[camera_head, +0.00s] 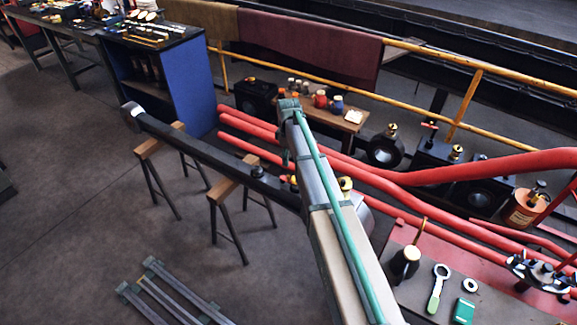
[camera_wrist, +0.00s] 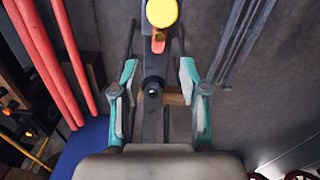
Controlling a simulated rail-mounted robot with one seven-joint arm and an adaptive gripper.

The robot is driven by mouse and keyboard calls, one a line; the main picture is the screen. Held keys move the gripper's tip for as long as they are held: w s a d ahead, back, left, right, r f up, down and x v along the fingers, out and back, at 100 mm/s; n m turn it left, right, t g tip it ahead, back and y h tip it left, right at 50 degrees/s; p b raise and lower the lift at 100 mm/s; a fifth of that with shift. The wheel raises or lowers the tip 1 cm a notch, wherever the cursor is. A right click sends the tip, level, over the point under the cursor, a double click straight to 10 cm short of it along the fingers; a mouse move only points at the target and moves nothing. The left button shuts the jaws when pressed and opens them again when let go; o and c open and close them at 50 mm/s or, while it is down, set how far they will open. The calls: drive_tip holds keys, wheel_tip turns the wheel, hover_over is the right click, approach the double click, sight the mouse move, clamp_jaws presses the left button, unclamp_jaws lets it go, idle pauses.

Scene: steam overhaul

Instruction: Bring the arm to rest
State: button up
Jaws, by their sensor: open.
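In the wrist view my gripper (camera_wrist: 158,68) is open, with its two teal and pale fingers spread apart and nothing seen held. A long dark rod (camera_wrist: 152,110) with a small black round fitting shows behind the gap between the fingers. A yellow round cap (camera_wrist: 161,13) on a red part shows beyond the fingertips. How far the fingers are from the rod I cannot tell. In the head view my arm (camera_head: 325,205) reaches up from the bottom across the middle and hides my gripper. The dark rod (camera_head: 200,146) lies across two trestles there.
Wooden-topped trestles (camera_head: 232,192) stand left of my arm. Red pipes (camera_head: 410,178) run along the right. A red bench (camera_head: 402,235) holds a wrench and small parts. A blue cabinet (camera_head: 187,85) stands at the back. Steel bars (camera_head: 170,292) lie low in front; floor to the left is clear.

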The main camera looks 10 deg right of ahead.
drive_tip(key=shift+r, duration=0.85)
drive_tip(key=s+f+m+g, duration=0.1)
drive_tip(key=s+f+m, duration=0.4)
drive_tip(key=s+f, duration=0.85)
drive_tip(key=s+f+m+g, duration=0.1)
drive_tip(key=s+f+m, duration=0.3)
drive_tip(key=s+f, duration=0.95)
drive_tip(key=s+f+m+g, duration=0.1)
drive_tip(key=s+f+g, duration=0.1)
drive_tip(key=s, duration=1.4)
drive_tip(key=s+f+g, duration=0.2)
drive_tip(key=s+f, duration=0.1)
drive_tip(key=s, duration=1.3)
drive_tip(key=shift+s+f+m+g+b, duration=0.35)
drive_tip(key=shift+m+g, duration=0.05)
